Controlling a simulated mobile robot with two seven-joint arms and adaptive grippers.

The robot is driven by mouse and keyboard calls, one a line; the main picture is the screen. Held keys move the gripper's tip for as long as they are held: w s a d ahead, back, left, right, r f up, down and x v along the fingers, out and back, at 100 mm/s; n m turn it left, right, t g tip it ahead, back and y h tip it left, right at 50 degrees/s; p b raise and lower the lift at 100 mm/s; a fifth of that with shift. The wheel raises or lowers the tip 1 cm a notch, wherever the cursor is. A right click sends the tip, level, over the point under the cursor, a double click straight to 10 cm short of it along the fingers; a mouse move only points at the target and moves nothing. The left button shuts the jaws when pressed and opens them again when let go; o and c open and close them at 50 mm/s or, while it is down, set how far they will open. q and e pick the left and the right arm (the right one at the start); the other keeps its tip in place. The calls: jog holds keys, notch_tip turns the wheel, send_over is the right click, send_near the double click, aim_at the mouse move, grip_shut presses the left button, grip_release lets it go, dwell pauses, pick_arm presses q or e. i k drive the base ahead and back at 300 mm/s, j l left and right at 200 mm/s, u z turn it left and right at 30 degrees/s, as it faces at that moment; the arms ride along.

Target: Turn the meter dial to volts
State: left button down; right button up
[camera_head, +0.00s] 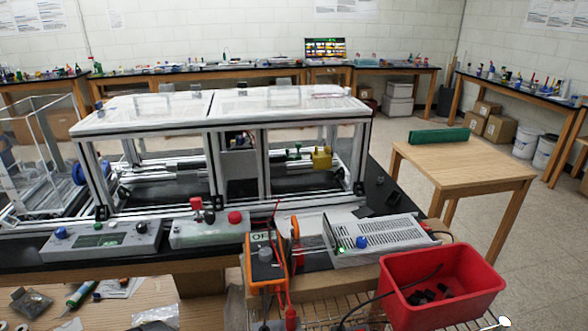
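The meter (281,262) is an orange-cased handheld multimeter, standing near the front edge of the black bench. Its round grey dial (265,254) faces me on the front, below a pale display whose text looks like "OF" but is too small to read surely. The dial's pointer setting cannot be made out. Red and black leads hang from the meter's lower part. Neither of my grippers shows in the head view.
A grey box with a blue knob (361,242) stands right of the meter. A red bin (441,284) with dark pieces is at front right. Two control boxes (100,240) (209,229) stand left, before the extrusion frame (212,163). A wooden table (465,163) stands at right.

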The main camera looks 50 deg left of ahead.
aim_at(266, 254)
jog(key=u, duration=1.75)
jog(key=k+l+z, duration=0.15)
jog(key=k+l, duration=0.1)
jog(key=l, duration=0.05)
